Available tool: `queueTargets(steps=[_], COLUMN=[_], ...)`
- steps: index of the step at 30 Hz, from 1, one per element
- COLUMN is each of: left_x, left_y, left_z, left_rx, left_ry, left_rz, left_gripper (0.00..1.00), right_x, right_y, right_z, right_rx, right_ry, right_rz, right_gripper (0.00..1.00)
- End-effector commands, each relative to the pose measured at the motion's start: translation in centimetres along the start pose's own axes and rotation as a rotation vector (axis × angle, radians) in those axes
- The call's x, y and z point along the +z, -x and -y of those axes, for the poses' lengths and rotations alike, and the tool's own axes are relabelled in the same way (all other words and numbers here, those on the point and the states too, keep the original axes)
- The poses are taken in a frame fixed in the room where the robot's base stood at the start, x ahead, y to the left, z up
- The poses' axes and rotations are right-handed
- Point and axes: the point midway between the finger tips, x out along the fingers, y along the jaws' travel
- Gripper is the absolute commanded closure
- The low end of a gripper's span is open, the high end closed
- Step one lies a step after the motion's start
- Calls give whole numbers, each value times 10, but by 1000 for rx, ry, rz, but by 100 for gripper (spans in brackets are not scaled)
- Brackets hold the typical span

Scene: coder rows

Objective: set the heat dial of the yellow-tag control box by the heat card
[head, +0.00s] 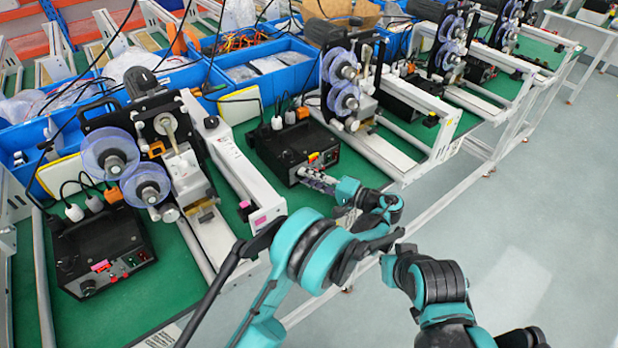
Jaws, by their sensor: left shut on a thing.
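A black control box (278,148) stands on the green bench top in the middle. A small red and yellow tag (314,157) shows on its front edge. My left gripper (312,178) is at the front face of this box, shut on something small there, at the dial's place. The fingers hide the dial, so its setting cannot be read. I cannot make out a heat card. My right arm (437,290) comes in at the lower right; I cannot make out its gripper.
Another black control box (103,245) with a pink-red tag stands at the left. Coding machines with clear purple reels (109,153) stand on white frames along the bench. Blue bins (262,62) line the back. The grey floor (520,230) at the right is clear.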

Motion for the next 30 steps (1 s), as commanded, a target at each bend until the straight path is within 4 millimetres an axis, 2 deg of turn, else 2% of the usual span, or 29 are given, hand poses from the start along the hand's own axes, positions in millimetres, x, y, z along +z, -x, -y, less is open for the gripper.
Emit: queueTargets(steps=[3,4,5,17,23,30], left_x=[0,0,0,0,1,3], left_y=[0,0,0,0,0,-1], left_z=[0,0,0,1,5,10], left_rx=[1,1,1,19,104,250], left_ry=[0,0,0,43,248,599], left_rz=[-1,-1,-1,0,1,1], left_gripper=[100,68,67,67,67,67], right_x=[0,0,0,0,-2,-8], right_y=[0,0,0,0,2,11], right_z=[0,0,0,0,0,0], right_rx=[0,0,0,0,0,0], right_ry=[0,0,0,0,0,0], right_rz=[0,0,0,0,0,0], right_gripper=[100,100,100,100,100,100])
